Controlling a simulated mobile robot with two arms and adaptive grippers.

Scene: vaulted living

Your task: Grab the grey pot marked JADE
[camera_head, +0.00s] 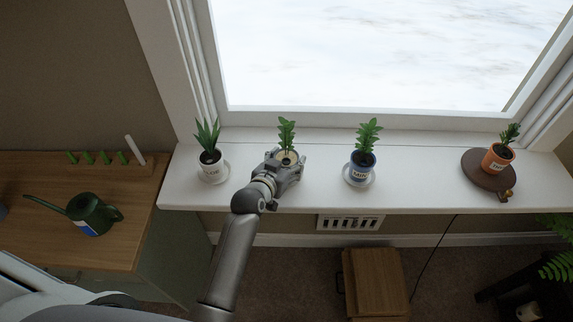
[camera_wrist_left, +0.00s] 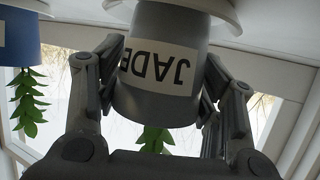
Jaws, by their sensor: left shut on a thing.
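The grey pot marked JADE (camera_wrist_left: 160,70) shows upside down in the left wrist view, its label between my gripper's fingers. In the head view its green plant (camera_head: 286,133) rises above the windowsill, and the pot body is mostly hidden by my gripper. My left gripper (camera_head: 287,160) is shut on the pot, with a finger on each side of it; the fingers also show in the left wrist view (camera_wrist_left: 160,88). A white saucer (camera_wrist_left: 230,12) shows close to the pot's base; I cannot tell whether they touch. My right gripper is not in view.
On the windowsill (camera_head: 320,190) stand a white pot (camera_head: 212,170) to the left, a blue pot (camera_head: 361,167) to the right, and an orange pot (camera_head: 497,158) on a brown round board (camera_head: 475,172). A green watering can (camera_head: 92,215) stands on the wooden cabinet at left.

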